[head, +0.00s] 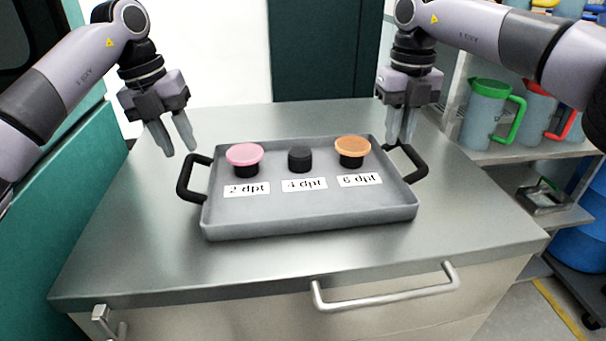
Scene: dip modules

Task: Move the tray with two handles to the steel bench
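The grey tray (310,218) sits on the steel-topped bench (250,268), with a black handle on its left (187,180) and a black handle on its right (417,160). It bears a pink-topped piece (244,154), a bare black cylinder (300,158) and an orange-topped piece (352,146), behind labels reading 2, 4 and 6 dpt. My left gripper (176,150) is open and empty, above and behind the left handle. My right gripper (402,140) points down close to the right handle; its fingers overlap, so I cannot tell its opening or whether it touches the handle.
A shelf at the right holds clear jugs with green (517,120) and red (571,124) handles. Blue containers (578,245) stand below it. A teal cabinet (75,215) borders the left. The bench top is clear in front of the tray, above a drawer handle (385,297).

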